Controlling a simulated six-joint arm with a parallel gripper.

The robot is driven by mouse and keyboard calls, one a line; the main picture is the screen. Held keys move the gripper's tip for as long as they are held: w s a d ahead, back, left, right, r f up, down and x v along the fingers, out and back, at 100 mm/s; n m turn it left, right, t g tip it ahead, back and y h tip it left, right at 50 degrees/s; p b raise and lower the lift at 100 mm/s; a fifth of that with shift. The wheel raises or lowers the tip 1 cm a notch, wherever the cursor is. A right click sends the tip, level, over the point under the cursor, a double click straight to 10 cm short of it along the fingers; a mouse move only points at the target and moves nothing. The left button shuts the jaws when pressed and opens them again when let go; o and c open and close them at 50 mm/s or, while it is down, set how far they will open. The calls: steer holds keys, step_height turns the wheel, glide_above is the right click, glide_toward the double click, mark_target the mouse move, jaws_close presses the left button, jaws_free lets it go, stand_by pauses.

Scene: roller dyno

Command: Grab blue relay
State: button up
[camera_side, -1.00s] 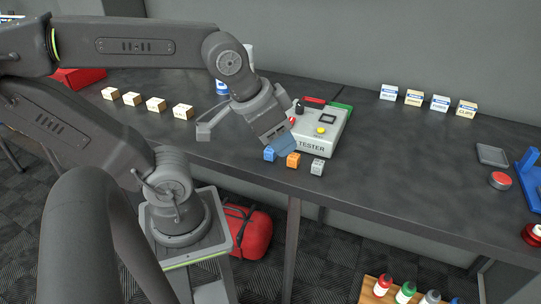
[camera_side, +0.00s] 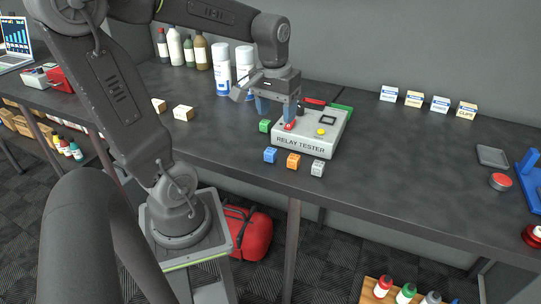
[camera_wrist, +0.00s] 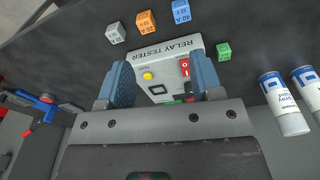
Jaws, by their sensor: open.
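The blue relay (camera_side: 270,156) is a small cube on the dark bench, in front of the relay tester's left corner. In the wrist view the blue relay (camera_wrist: 181,11) is at the top edge, labelled 40 A. My gripper (camera_side: 276,113) points down over the tester's left part, above and behind the blue relay. Its blue fingers are apart and empty; in the wrist view the gripper (camera_wrist: 162,72) has the tester between and beyond its fingers.
The relay tester (camera_side: 318,135) has a red switch and a yellow button. An orange relay (camera_side: 293,161) and a grey relay (camera_side: 317,168) stand right of the blue one, a green relay (camera_side: 265,126) behind it. Spray cans (camera_side: 222,70) stand behind left.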

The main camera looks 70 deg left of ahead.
steer(key=a+f+n, duration=0.2)
steer(key=a, duration=0.2)
glide_above(270, 152)
steer(key=shift+g, duration=0.4)
step_height(270, 152, down, 7)
steer(key=shift+r, duration=0.1)
steer(key=shift+a+f, duration=0.1)
steer(key=shift+f, duration=2.95)
steer(key=c, duration=1)
steer(key=shift+r, duration=0.1)
